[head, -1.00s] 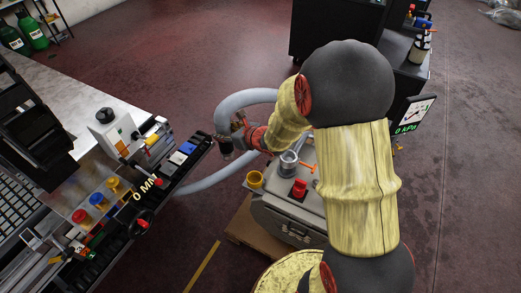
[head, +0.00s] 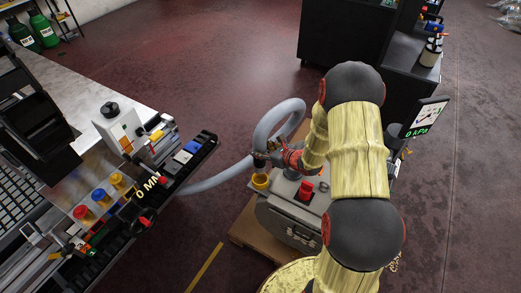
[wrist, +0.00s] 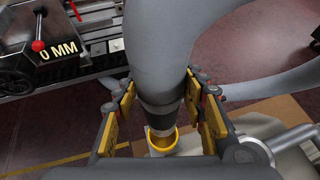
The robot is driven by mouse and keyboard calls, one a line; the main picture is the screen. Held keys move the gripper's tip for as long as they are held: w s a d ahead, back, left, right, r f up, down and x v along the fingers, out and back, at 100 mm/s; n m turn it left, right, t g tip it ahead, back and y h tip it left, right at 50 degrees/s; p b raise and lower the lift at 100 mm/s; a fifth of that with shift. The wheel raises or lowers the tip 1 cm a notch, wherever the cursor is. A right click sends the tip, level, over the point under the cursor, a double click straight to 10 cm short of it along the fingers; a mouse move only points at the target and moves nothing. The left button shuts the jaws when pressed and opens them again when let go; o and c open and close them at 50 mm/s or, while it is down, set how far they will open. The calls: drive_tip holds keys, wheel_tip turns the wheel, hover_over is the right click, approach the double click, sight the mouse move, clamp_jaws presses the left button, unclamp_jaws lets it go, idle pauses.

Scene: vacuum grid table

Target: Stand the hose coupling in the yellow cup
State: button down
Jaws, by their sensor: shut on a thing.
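The yellow cup (head: 261,182) stands at the left edge of the grey machine in the head view. It also shows at the lower middle of the wrist view (wrist: 154,151), partly hidden by the coupling. My gripper (head: 268,154) is shut on the coupling, with a finger on each side. The coupling (head: 259,162) points down over the cup's mouth. I cannot tell whether its tip is inside the rim.
A red fitting (head: 305,190) stands on the grey machine (head: 285,217), right of the cup. The hose loops up behind my gripper and runs left to the bench. The workbench rail (head: 180,168) lies left, with bare floor between.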

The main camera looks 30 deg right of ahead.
drive_tip(key=shift+f+b, duration=0.25)
drive_tip(key=shift+b, duration=0.2)
drive_tip(key=shift+f+b, duration=2.15)
drive_tip(key=shift+f, duration=0.45)
drive_tip(key=shift+f+b, duration=0.3)
drive_tip(key=shift+b, duration=0.2)
drive_tip(key=c, duration=1.4)
unclamp_jaws()
drive_tip(key=o, duration=0.4)
drive_tip(key=shift+s, duration=0.1)
drive_tip(key=v, duration=1.2)
